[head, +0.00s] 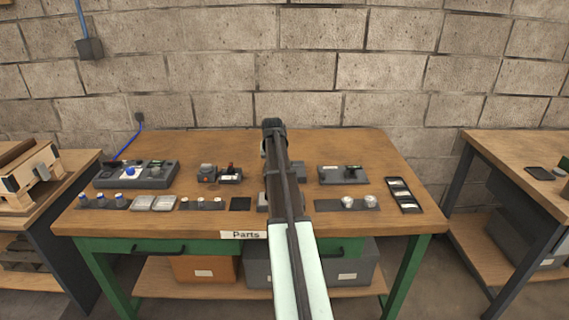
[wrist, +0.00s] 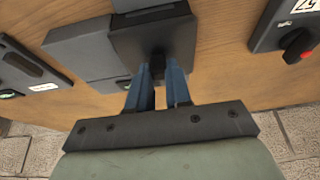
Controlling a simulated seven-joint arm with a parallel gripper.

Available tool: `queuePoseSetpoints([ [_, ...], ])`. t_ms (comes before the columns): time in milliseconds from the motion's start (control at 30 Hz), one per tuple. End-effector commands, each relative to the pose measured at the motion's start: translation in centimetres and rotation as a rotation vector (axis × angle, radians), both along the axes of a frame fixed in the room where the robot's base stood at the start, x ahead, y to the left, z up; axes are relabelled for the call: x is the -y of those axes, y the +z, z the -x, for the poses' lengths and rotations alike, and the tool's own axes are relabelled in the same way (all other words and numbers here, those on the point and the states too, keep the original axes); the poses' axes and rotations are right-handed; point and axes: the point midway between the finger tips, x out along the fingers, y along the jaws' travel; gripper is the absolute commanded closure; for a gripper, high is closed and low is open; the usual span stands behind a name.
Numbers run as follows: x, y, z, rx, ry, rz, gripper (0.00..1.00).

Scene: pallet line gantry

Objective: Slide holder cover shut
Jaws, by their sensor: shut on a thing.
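In the wrist view, a grey box-like holder (wrist: 82,52) lies on the wooden bench. A darker grey piece, which looks like its cover (wrist: 183,42), sits beside and partly over it, with a small black tab between my fingertips. My gripper (wrist: 157,80) has blue fingers and is shut on this tab. The fingers hide part of the tab, and I cannot tell how far the cover overlaps the holder. In the head view my arm hides most of the holder; a grey edge (head: 298,171) shows at its right.
A dark grey fixture (head: 343,175) stands on the other side. Trays and small parts line the bench front, including a black slotted tray (head: 403,195). The bench's back strip is clear.

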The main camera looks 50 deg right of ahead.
Motion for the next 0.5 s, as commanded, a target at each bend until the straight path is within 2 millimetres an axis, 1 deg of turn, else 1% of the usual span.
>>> queuePoseSetpoints([
  [100, -0.34, 0.02, -0.37, 0.002, 0.000, -0.002, 1.00],
  [333, -0.46, 0.02, -0.49, 0.004, 0.002, -0.004, 1.00],
  [367, -0.47, 0.02, -0.50, 0.005, 0.003, -0.005, 0.80],
  [500, -0.46, 0.02, -0.50, 0.005, 0.002, -0.003, 0.67],
])
